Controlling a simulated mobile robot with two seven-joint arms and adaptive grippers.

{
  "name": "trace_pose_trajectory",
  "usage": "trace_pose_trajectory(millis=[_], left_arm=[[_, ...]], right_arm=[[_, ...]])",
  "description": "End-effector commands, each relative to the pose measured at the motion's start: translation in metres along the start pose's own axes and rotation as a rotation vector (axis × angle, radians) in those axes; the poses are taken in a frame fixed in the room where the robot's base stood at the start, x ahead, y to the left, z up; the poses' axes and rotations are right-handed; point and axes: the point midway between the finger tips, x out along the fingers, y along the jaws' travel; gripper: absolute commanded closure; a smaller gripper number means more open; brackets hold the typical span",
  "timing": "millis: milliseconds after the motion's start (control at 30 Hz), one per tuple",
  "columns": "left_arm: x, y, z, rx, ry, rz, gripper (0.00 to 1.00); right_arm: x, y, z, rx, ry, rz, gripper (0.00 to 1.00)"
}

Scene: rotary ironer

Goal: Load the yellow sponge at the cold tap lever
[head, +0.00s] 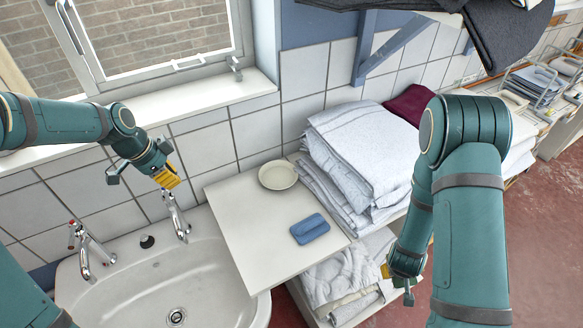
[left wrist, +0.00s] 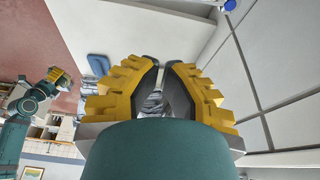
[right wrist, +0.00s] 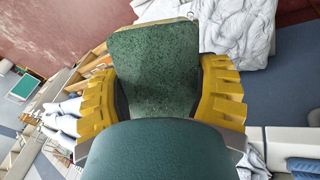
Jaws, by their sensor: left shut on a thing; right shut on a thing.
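The cold tap (head: 178,220) is chrome and stands at the right back of the white sink. My left gripper (head: 168,182) is at its top, its yellow fingers nearly together. In the left wrist view, a grey metallic shape (left wrist: 152,104) shows between those fingers, apparently the tap lever. A blue-marked cap (left wrist: 230,5) shows at the top edge. My right gripper (right wrist: 157,85) is shut on the sponge, whose rough green face (right wrist: 155,65) fills the space between the fingers. In the head view my right arm partly hides this gripper (head: 397,280).
A white board (head: 240,225) right of the sink bears a cream dish (head: 278,175) and a blue sponge (head: 310,228). Folded laundry (head: 350,150) is stacked behind the right arm, with more below (head: 345,272). The red-marked tap (head: 88,250) is left. The sink basin (head: 200,275) is empty.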

Motion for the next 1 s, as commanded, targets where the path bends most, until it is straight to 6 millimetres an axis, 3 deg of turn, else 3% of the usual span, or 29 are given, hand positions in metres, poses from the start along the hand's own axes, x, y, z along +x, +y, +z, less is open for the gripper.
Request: trace_pose_trajectory(millis=[167,633,800,1000], left_arm=[[0.018,0.001,-0.003,0.006,-0.003,0.005,1.00],[0.106,0.001,-0.002,0.006,-0.003,0.006,1.00],[0.089,0.000,0.021,0.001,-0.002,0.000,1.00],[0.084,0.000,0.032,0.003,-0.002,0.001,1.00]], right_arm=[[-0.002,0.001,0.000,0.000,-0.001,0.000,0.62],[-0.002,0.001,0.000,0.000,0.000,0.000,0.62],[-0.008,0.003,-0.002,0.000,0.000,0.000,0.62],[-0.010,0.003,-0.002,0.000,0.000,0.000,0.62]])
